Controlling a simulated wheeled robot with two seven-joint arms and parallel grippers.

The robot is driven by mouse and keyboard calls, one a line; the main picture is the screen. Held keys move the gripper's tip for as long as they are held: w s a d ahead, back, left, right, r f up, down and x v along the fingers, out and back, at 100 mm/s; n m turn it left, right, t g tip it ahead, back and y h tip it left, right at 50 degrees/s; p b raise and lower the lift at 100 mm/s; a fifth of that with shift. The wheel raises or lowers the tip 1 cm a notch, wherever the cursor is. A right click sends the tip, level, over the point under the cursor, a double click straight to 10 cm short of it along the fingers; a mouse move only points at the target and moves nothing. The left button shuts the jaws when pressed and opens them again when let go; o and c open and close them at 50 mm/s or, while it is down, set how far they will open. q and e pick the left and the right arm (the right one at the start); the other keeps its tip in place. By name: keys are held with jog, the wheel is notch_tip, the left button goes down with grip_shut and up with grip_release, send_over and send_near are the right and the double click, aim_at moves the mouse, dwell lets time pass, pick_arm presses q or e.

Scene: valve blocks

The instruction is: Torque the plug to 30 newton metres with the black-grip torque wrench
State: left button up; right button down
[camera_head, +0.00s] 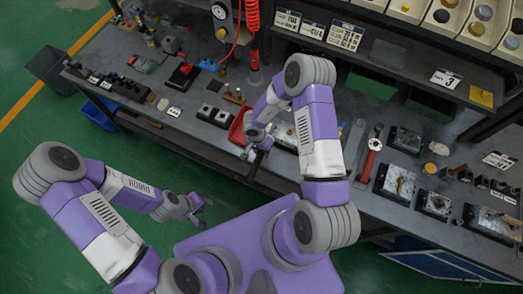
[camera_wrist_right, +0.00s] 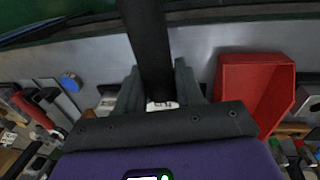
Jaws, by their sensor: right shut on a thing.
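My right gripper (camera_head: 256,150) is over the front of the workbench, beside a red bin. In the right wrist view the same gripper (camera_wrist_right: 159,92) is shut on a long black grip (camera_wrist_right: 149,40), which looks like the handle of the black-grip torque wrench. The grip runs out between the fingers toward the bench's front edge. The wrench's head is hidden. My left gripper (camera_head: 199,211) hangs low over the green floor, away from the bench, with its fingers apart and nothing between them. I cannot make out the plug among the small parts on the bench.
The red bin (camera_head: 236,130) stands close by my right gripper; it also shows in the wrist view (camera_wrist_right: 243,85). A red-handled wrench (camera_head: 371,157) and several valve blocks (camera_head: 396,182) lie to the right. A shelf of bins (camera_head: 470,35) overhangs the back.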

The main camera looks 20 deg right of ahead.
jog(key=shift+r, duration=0.2)
jog(key=shift+r, duration=3.7)
